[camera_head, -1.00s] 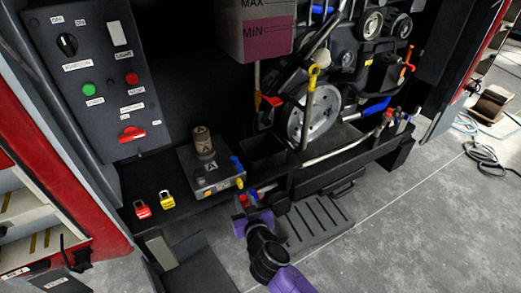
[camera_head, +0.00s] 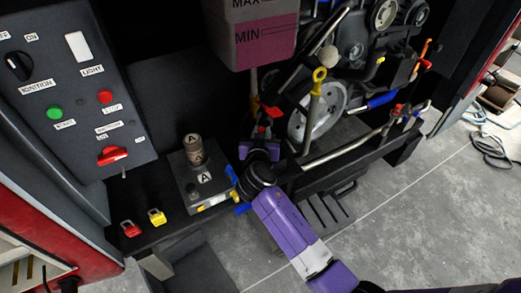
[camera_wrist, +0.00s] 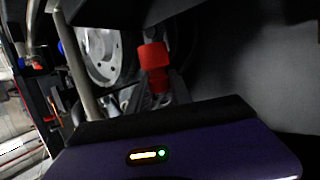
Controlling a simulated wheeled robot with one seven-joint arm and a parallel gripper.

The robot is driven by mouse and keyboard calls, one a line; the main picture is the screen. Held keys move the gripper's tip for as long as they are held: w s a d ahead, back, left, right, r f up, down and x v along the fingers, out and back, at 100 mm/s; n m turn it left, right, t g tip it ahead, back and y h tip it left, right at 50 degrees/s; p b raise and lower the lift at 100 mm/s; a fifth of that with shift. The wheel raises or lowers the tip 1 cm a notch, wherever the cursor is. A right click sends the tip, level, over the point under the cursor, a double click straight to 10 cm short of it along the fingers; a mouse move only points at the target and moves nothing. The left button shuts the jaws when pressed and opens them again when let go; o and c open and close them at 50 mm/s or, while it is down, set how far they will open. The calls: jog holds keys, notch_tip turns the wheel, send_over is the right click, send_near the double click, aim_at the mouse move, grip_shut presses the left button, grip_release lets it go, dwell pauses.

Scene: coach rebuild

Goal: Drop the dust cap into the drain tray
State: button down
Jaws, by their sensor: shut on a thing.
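My gripper (camera_head: 261,138) is shut on a small red cap, the dust cap (camera_wrist: 153,56), which shows between dark fingers in the wrist view. In the head view only a small red bit of the cap (camera_head: 262,130) shows at the fingertips.
A grey block with a brown cylinder (camera_head: 194,150) marked A stands just left of my gripper. A purple-and-grey tank (camera_head: 254,35) hangs above. Red and yellow padlocks (camera_head: 157,217) lie at left.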

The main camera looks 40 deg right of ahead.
jog(key=shift+w+d, duration=0.35)
jog(key=shift+d, duration=0.05)
jog(key=shift+f, duration=0.2)
jog(key=shift+f+b, duration=1.7)
jog(key=shift+f, duration=1.1)
jog(key=c, duration=1.1)
grip_release()
